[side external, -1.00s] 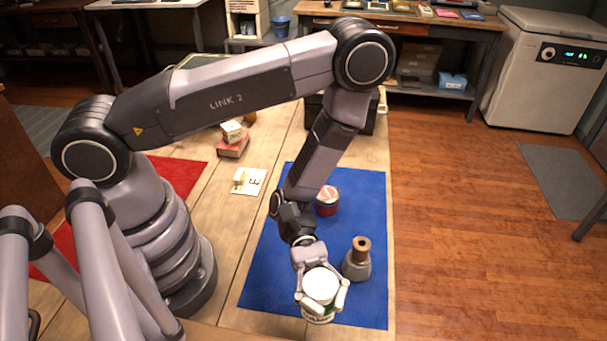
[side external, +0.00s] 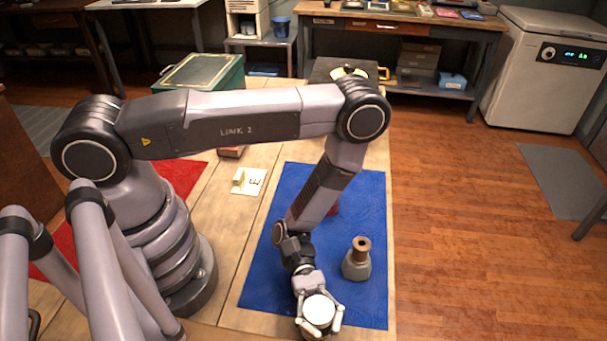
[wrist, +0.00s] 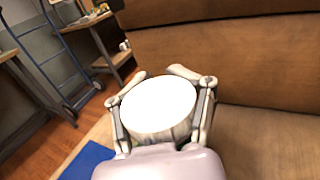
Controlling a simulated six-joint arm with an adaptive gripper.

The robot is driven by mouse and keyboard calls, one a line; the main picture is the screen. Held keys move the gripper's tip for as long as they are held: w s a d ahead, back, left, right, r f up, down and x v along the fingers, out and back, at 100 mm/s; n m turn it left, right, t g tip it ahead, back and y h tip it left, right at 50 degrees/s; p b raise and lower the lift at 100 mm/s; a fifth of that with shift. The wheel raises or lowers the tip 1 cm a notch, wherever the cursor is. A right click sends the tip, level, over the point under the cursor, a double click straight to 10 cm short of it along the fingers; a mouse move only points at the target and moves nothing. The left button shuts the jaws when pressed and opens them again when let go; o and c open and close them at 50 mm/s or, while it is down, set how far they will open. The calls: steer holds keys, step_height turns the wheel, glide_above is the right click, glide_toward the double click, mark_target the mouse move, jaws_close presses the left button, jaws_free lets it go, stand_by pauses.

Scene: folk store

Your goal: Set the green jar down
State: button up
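The green jar shows mostly its round white lid (side external: 319,310) in the side view, near the front edge of the blue mat (side external: 365,210). The lid also fills the space between the fingers in the wrist view (wrist: 158,104). My gripper (side external: 320,322) has its fingers on both sides of the jar and is shut on it. The jar looks upright. Its lower part is hidden by the lid and fingers, so I cannot tell whether its base touches the surface.
A grey bottle-like item with a brown spool-like top (side external: 357,258) stands on the mat just right of my gripper. A red item (side external: 333,209) is mostly hidden behind my arm. A white card (side external: 249,181) lies left of the mat.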

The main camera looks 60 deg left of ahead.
steer(key=o, duration=0.6)
steer(key=shift+r, duration=0.15)
